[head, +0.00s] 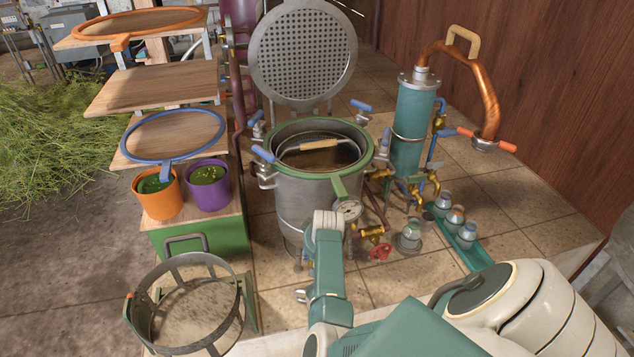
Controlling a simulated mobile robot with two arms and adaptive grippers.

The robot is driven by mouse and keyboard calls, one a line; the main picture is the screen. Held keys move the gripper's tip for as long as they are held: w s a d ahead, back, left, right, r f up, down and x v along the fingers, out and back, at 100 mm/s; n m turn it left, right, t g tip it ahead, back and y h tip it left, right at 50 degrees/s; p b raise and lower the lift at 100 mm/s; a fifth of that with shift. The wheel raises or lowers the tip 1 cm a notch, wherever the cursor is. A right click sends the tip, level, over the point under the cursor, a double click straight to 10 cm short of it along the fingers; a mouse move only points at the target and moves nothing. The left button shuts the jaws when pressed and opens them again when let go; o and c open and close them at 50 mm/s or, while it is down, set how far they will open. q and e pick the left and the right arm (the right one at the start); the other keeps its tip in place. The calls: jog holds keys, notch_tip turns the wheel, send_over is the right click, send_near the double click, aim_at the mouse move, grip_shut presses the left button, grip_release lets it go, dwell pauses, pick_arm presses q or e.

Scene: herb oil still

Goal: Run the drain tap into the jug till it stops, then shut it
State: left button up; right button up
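A steel still pot (310,210) with a green rim stands in the middle, its perforated lid (303,55) raised behind it. Dark liquid and a wood-gripped bail handle show inside. A brass valve (371,233) with a red handle (380,251) sits low at the pot's right; I cannot tell whether this is the drain tap, or whether it is open. No jug can be made out for certain; a small glass vessel (408,236) stands right of the valve. My teal and white arm covers the pot's lower front. Neither gripper's fingers show.
A teal condenser (413,125) with a copper pipe (485,95) stands right. A green tray (475,255) holds three glass jars. Shelves (155,85), an orange pot (158,198), a purple pot (208,190) and a ring basket (240,315) are left. Tiled floor shows far right.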

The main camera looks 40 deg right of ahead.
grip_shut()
